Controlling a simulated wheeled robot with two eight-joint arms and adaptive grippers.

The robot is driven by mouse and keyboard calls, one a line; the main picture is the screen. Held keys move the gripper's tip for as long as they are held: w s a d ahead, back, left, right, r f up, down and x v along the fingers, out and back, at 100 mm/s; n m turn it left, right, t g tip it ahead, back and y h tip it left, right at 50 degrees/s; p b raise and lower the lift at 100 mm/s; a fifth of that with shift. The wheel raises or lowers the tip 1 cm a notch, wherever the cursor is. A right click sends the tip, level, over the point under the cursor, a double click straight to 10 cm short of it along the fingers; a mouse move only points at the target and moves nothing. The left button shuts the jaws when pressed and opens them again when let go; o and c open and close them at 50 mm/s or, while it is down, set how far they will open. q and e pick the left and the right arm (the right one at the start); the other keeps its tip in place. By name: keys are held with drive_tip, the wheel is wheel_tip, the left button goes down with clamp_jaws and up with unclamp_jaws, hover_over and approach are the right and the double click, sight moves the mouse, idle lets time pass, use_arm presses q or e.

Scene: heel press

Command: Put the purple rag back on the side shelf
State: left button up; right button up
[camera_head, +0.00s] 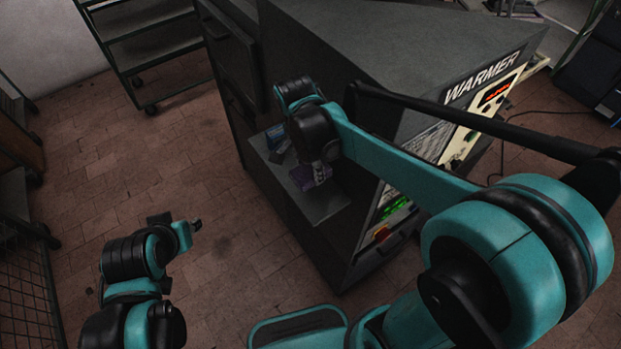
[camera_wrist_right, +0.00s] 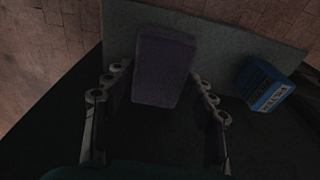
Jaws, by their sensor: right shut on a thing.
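The purple rag (camera_wrist_right: 160,68) is a dark purple block between the two fingers of my right gripper (camera_wrist_right: 158,95) in the right wrist view. My right gripper is shut on it. In the head view the right gripper (camera_head: 318,172) points down over the side shelf (camera_head: 325,205), and a bit of the purple rag (camera_head: 303,178) shows beside the fingers. The grey side shelf (camera_wrist_right: 220,50) lies beneath the rag in the wrist view; I cannot tell whether they touch. My left gripper (camera_head: 190,228) is at the lower left over the floor, and its finger opening is unclear.
A wheeled rack (camera_head: 150,45) stands at the back left. The brick floor (camera_head: 130,160) to the left is clear.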

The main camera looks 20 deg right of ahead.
sight(310, 178)
wheel_tip(310, 178, down, 2)
drive_tip(key=shift+a+f, duration=0.15)
drive_tip(key=f, duration=0.1)
drive_tip(key=f+b, duration=0.1)
drive_tip(key=f, duration=0.1)
drive_tip(key=shift+d+f+b, duration=0.2)
drive_tip(key=shift+d+b, duration=0.05)
drive_tip(key=shift+b, duration=0.15)
drive_tip(key=shift+r, duration=0.1)
drive_tip(key=o, duration=1)
drive_tip(key=r+p, duration=0.1)
drive_tip(key=r, duration=0.3)
drive_tip(key=a+r+p, duration=0.1)
drive_tip(key=r, duration=0.3)
drive_tip(key=r+p, duration=0.1)
drive_tip(key=r, duration=0.3)
drive_tip(key=shift+s+a, duration=0.2)
